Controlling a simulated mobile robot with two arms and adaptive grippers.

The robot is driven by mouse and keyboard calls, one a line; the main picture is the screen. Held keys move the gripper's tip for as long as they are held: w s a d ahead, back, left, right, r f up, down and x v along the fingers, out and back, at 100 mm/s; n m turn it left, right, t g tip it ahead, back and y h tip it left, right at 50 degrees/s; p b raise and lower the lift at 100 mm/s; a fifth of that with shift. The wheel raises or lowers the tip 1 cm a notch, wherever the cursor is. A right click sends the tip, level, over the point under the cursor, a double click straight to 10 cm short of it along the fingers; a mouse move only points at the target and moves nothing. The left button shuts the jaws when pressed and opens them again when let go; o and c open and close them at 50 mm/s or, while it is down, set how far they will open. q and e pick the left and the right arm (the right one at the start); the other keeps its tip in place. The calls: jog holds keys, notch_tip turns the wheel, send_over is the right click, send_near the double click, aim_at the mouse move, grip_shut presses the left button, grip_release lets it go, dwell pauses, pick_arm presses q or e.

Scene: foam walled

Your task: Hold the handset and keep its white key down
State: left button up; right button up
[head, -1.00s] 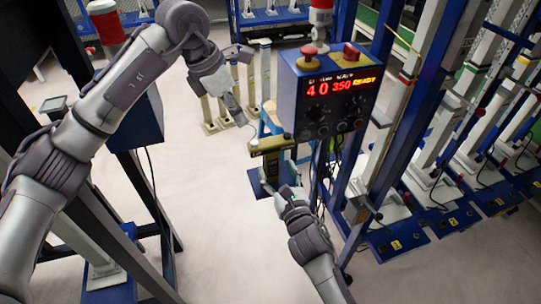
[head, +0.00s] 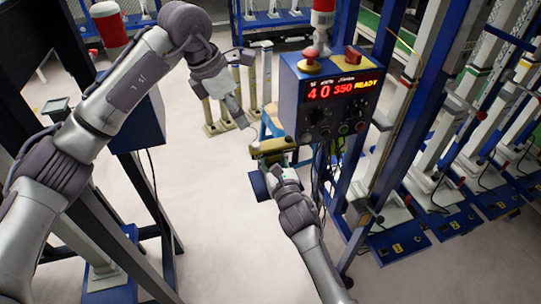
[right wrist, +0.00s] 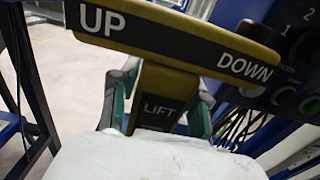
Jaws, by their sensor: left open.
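The handset is an olive-yellow T-shaped control (head: 272,147) hanging below the control box. Its crossbar shows in the right wrist view (right wrist: 175,38) with UP and DOWN printed on it, and its stem is marked LIFT (right wrist: 160,108). A small pale spot at its left end (head: 254,143) may be the white key. My right gripper (right wrist: 160,112) has its fingers on both sides of the stem, with narrow gaps; it also shows in the head view (head: 272,177). My left gripper (head: 243,122) is open, its tip just above the handset's left end.
The blue control box (head: 325,100) with red display "40 350 READY" and red buttons stands right behind the handset. Cables hang below it. Blue and grey columns (head: 440,130) line the right side. A dark frame stands at left. The pale floor (head: 215,220) in front is clear.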

pick_arm(q)
jog(key=shift+c, duration=0.4)
pick_arm(e)
grip_shut()
pick_arm(q)
grip_shut()
dwell(0.6)
